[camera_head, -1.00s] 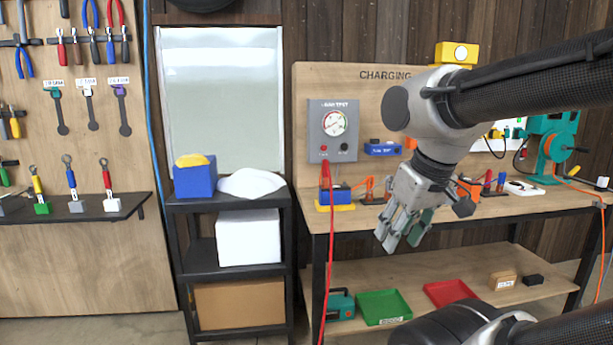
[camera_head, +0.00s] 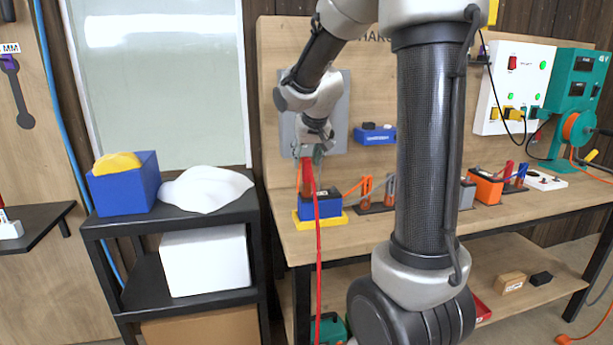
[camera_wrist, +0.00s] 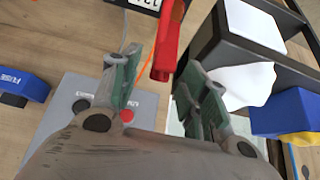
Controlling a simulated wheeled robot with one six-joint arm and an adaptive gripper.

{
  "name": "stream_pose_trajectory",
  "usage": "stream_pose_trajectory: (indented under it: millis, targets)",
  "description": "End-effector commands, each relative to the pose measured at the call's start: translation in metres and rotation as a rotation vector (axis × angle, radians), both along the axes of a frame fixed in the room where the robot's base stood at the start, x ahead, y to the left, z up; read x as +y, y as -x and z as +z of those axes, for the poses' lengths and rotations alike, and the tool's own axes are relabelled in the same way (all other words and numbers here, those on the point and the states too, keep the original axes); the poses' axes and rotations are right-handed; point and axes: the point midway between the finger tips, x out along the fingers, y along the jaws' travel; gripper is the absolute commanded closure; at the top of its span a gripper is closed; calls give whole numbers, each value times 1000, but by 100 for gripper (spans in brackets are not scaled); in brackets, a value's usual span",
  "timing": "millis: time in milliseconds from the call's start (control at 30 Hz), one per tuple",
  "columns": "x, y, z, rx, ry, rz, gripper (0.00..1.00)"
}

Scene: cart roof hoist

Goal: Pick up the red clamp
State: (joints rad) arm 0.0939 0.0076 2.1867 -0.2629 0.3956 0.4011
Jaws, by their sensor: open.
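The red clamp (camera_head: 307,174) stands upright at the blue battery (camera_head: 318,205) on the yellow base, near the bench's left front corner. A red cable hangs from it over the bench edge. My gripper (camera_head: 313,153) is just above the clamp, its fingers pointing down. In the wrist view the red clamp (camera_wrist: 168,42) lies just ahead of the open fingertips (camera_wrist: 158,72), roughly in line with the gap between them. No grip on it shows. The fingertips are small and partly overlapped in the head view.
The grey tester panel (camera_head: 341,110) is close behind my gripper. A black shelf (camera_head: 190,222) with a blue bin (camera_head: 126,186) and white cloth (camera_head: 205,188) stands left of the bench. A small blue fuse box (camera_head: 375,135) and orange clamps (camera_head: 364,187) are to the right.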

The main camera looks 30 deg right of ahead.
Motion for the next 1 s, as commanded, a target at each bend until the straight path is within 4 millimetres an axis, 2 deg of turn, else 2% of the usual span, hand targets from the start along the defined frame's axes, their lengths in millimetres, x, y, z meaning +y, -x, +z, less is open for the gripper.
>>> stream_pose_trajectory:
  millis: [200, 300, 600, 833, 867, 1000]
  targets:
    - [-4, -10, -33, 5, 0, 0, 55]
    - [-6, -18, -42, 3, 0, 0, 55]
    - [-6, -21, -46, 1, 0, 1, 55]
    - [-6, -21, -46, 1, 0, 1, 97]
    - [-6, -21, -46, 1, 0, 1, 100]
    - [-6, -21, -46, 1, 0, 1, 100]
